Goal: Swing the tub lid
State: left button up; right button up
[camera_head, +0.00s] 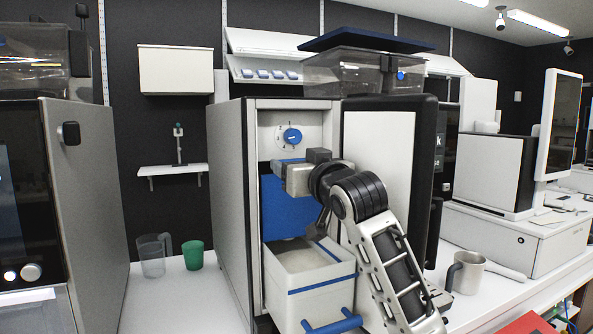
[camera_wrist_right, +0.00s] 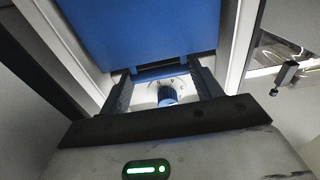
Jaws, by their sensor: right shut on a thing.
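The blue lid (camera_head: 286,208) stands upright at the back of the open white tub (camera_head: 312,267), inside the front bay of the coffee machine. It also fills the top of the wrist view (camera_wrist_right: 140,30). The tub has a blue band and a blue front handle (camera_head: 333,324). My right gripper (camera_head: 279,168) is at the lid's top edge, below the dial. In the wrist view its fingers (camera_wrist_right: 165,80) stand either side of the lid's narrow edge bar, shut on it. The exact contact is partly hidden. My left gripper is not in view.
A blue dial (camera_head: 292,136) sits just above the gripper. A clear hopper (camera_head: 350,75) with a raised dark-blue top is on the machine. A clear jug (camera_head: 153,256) and green cup (camera_head: 193,254) stand left; a metal mug (camera_head: 466,272) stands right.

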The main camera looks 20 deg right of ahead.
pick_arm(q)
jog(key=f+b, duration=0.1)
jog(key=b, duration=0.3)
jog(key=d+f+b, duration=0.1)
jog(key=b, duration=0.3)
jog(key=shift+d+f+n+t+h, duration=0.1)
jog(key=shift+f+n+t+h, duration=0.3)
pick_arm(e)
jog(key=s+f+t, duration=0.3)
jog(key=s+t, duration=0.1)
jog(key=s, duration=0.3)
jog(key=shift+s+f+t, duration=0.25)
jog(key=shift+f+t, duration=0.05)
jog(key=shift+f, duration=0.1)
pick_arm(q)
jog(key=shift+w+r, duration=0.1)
pick_arm(e)
jog(key=o, duration=1.2)
jog(key=shift+o, duration=1)
jog(key=shift+w, duration=0.1)
jog(key=shift+d, duration=0.1)
jog(key=shift+r, duration=0.15)
